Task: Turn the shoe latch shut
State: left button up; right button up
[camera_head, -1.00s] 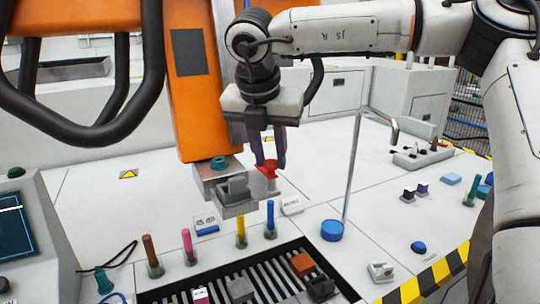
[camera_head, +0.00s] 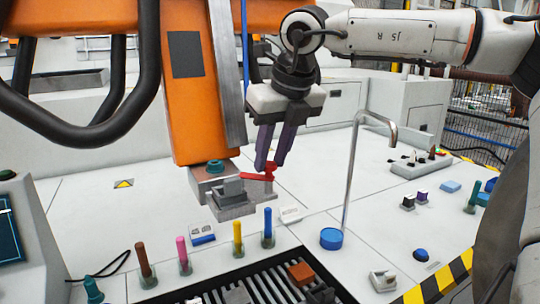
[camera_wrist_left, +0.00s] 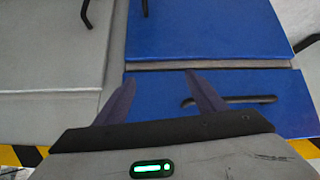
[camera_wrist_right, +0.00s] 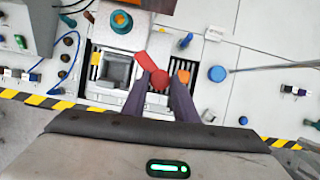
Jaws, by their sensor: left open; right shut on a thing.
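The red shoe latch (camera_head: 252,177) sits beside the grey metal block (camera_head: 232,205) at the foot of the orange arm. Its lever points left in the head view. My right gripper (camera_head: 270,164) reaches down from above and is shut on the latch's right end. In the right wrist view the red latch (camera_wrist_right: 150,66) shows at the fingertips, its lever slanting up and left. My left gripper (camera_wrist_left: 160,77) is open and empty above a blue panel (camera_wrist_left: 235,85); it is out of the head view.
The orange arm (camera_head: 190,110) stands just left of my right gripper. Several coloured pegs (camera_head: 238,232) stand in front, by a slatted tray (camera_head: 250,274). A bent metal pipe (camera_head: 352,170) rises to the right, near a blue round cap (camera_head: 331,238).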

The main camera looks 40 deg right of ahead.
jog(key=shift+d+r+n+y+p, duration=0.15)
jog(key=shift+n+y+p, duration=0.3)
jog(key=shift+n, duration=0.55)
jog(key=n+y+p, duration=0.1)
jog(key=n+p, duration=0.1)
jog(key=shift+n, duration=0.3)
pick_arm(q)
jog(key=shift+s+a+r+p, duration=0.1)
jog(key=shift+a+r+p, duration=0.15)
jog(key=shift+r+p, duration=0.75)
jog(key=shift+a+r+p, duration=0.25)
jog(key=shift+r+p, duration=0.2)
jog(key=shift+r, duration=1.05)
pick_arm(e)
jog(key=shift+d+n+g+y, duration=0.15)
jog(key=shift+n+y, duration=0.2)
jog(key=shift+n, duration=0.6)
jog(key=shift+d+n+g+y, duration=0.15)
jog(key=shift+n+y, duration=0.15)
jog(key=shift+n, duration=0.65)
jog(key=shift+a, duration=0.1)
jog(key=o, duration=1.1)
jog(key=shift+c, duration=0.2)
